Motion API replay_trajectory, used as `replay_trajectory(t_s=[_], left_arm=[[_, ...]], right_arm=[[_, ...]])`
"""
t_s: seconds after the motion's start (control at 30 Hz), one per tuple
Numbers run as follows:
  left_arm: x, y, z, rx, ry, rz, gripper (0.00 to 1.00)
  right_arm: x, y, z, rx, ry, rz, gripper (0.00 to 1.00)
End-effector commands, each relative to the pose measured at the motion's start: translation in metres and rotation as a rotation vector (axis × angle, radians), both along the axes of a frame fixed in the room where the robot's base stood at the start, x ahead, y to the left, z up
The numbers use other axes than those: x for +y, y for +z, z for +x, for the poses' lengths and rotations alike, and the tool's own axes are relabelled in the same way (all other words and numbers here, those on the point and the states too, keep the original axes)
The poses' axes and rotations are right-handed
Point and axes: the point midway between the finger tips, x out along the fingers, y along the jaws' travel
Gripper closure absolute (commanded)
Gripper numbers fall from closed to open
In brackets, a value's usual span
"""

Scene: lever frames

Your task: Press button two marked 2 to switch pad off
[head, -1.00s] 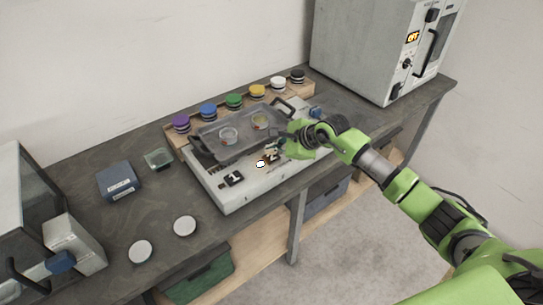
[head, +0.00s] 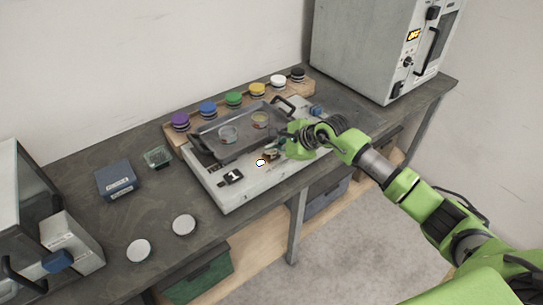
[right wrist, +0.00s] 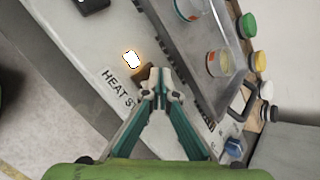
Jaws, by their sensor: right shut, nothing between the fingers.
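The white heating unit (head: 232,199) stands on the bench with a grey tray on top. Its front panel carries black button one (head: 231,177), marked 1, and a glowing lamp (head: 261,162). Button two (right wrist: 144,76) looks dark brown beside the lamp in the right wrist view; its mark is hidden there. My right gripper (right wrist: 160,85) is shut and empty, with its tips right over button two and covering part of it. Whether they touch it I cannot tell. In the head view, my right gripper (head: 277,151) also hides most of that button. My left gripper is not in view.
The grey tray (head: 236,146) holds two small dishes. A grey oven (head: 365,50) is at the back right. A blue box (head: 116,180) and two white discs lie left on open bench.

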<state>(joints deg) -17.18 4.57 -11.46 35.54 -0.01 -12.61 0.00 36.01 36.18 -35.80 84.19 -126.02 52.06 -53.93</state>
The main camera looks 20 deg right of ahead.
Motion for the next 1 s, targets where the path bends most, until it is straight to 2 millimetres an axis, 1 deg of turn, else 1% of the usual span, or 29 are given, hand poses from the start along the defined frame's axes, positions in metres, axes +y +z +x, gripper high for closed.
replay_trajectory(t_s=[1.0], left_arm=[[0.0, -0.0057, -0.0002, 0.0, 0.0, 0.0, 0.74]], right_arm=[[0.0001, -0.005, -0.0002, 0.0, 0.0, 0.0, 1.0]])
